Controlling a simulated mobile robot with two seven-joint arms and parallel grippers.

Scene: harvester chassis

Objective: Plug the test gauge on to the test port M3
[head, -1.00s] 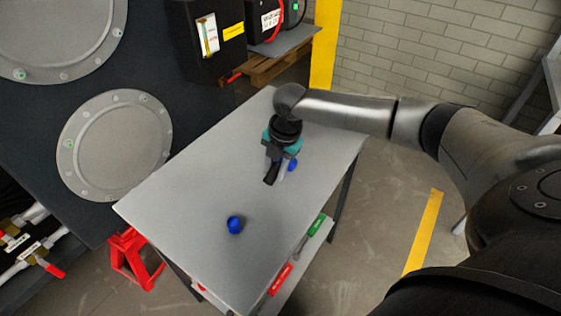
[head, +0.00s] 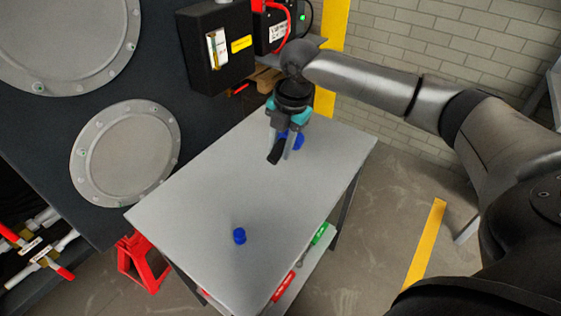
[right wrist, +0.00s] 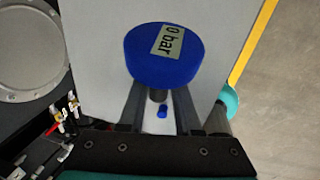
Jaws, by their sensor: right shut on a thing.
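My right gripper (head: 282,154) points down over the grey table. It is shut on the test gauge, a round blue body with a "0 bar" label (right wrist: 165,53). In the head view, the blue gauge (head: 297,141) is partly hidden behind the gripper and seems to be above the table top. I cannot make out the test port M3 in either view. My left gripper is not in view.
A small blue part (head: 239,236) stands on the otherwise clear table top (head: 195,215). The dark chassis wall (head: 165,75) with round grey covers is at left, with red-handled valves (head: 45,256) at lower left. A black box (head: 215,50) hangs beyond the table.

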